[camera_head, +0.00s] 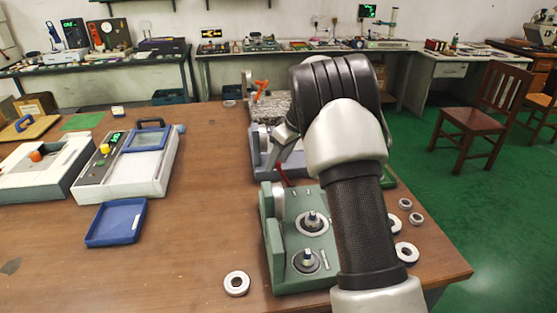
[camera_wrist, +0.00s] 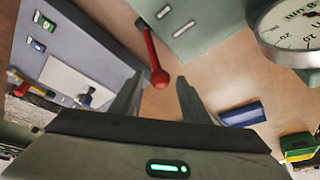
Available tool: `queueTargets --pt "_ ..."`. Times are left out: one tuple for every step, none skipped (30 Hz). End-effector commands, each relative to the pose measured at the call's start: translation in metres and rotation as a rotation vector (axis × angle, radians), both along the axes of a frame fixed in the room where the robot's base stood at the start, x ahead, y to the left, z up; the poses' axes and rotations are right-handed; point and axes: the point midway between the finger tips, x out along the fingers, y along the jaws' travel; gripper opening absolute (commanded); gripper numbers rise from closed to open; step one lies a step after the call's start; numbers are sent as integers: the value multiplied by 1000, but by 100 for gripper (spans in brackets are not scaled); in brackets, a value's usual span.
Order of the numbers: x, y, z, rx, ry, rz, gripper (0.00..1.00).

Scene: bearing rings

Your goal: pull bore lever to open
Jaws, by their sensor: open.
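The bore lever (camera_wrist: 151,48) is a red rod with a round red knob (camera_wrist: 160,78) at its end. It sticks out from the grey-green fixture (camera_wrist: 215,22) in the wrist view. In the head view part of the red lever (camera_head: 282,173) shows behind the green fixture (camera_head: 276,283), beside my arm. My gripper (camera_wrist: 157,88) is open, with one finger on each side of the knob as seen in the wrist view. I cannot tell whether a finger touches the knob. In the head view my arm hides much of the gripper and the fixture's right side.
A dial gauge (camera_wrist: 292,28) stands close by at the right in the wrist view. A grey-blue fixture (camera_wrist: 75,50) is at the left. Loose rings (camera_head: 237,283) lie on the table. A blue tray (camera_head: 116,222) lies left, with bare table between.

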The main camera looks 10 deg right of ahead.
Motion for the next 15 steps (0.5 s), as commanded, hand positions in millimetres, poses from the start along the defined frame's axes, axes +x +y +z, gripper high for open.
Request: queueTargets --pt "0 0 0 0 0 0 42" --pt "0 0 0 0 0 0 42" --pt "0 0 0 0 0 0 42" --pt "0 0 0 0 0 0 39" --pt "0 0 0 0 0 0 34" --pt "0 0 0 0 0 0 27" --pt "0 0 0 0 0 0 22" --pt "0 0 0 0 0 0 17" --pt "0 0 0 0 0 0 10" --pt "0 0 0 0 0 0 5" --pt "0 0 0 0 0 0 0" --pt "0 0 0 0 0 0 0" --pt "0 0 0 0 0 0 0" --pt "0 0 0 0 0 0 0" --pt "0 0 0 0 0 0 0"
